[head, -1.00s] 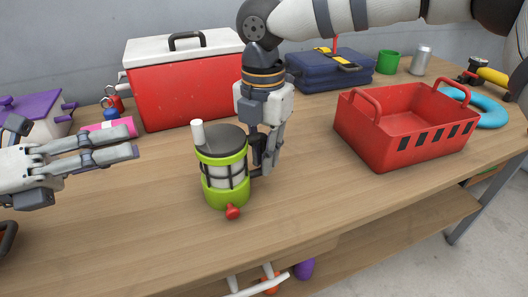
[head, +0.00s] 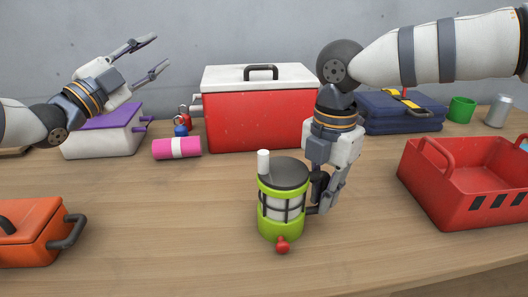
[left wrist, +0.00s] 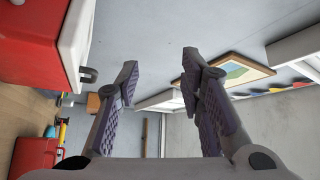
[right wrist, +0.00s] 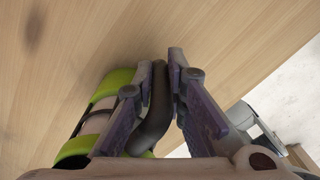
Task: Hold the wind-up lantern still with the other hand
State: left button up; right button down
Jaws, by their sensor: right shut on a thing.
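The wind-up lantern (head: 282,222) stands upright on the workbench, with lime green bands, a dark grey top, a white post and a red knob low at its front. It also shows at the left of the right wrist view (right wrist: 75,152). My right gripper (head: 322,207) is at the lantern's right side, shut on its dark handle (right wrist: 155,110). My left gripper (head: 160,55) is open and empty, raised in the air at the far left. It points up and to the right, well away from the lantern; its wrist view shows two spread fingers (left wrist: 160,85) with nothing between.
A red cooler (head: 262,115) stands behind the lantern. A red basket (head: 465,205) is at the right and an orange case (head: 30,235) at the front left. A pink roll (head: 177,148) and a purple-lidded box (head: 103,138) lie back left. The bench left of the lantern is clear.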

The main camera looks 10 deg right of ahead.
pick_arm(q)
jog(key=s+d+f+m+g+h, duration=0.3)
jog(key=s+d+m+g+h, duration=0.4)
jog(key=m, duration=1.1)
jog(key=m+g+y, duration=0.3)
jog(key=m+g, duration=0.9)
jog(key=m, duration=0.4)
send_near(263, 148)
jog(key=shift+m+g, duration=0.3)
jog(key=shift+m, duration=0.1)
jog(key=x, duration=0.6)
jog(key=f+x, duration=0.1)
jog(key=x, duration=0.2)
jog(key=shift+w+d, duration=0.1)
jog(key=shift+d, duration=0.5)
grip_shut()
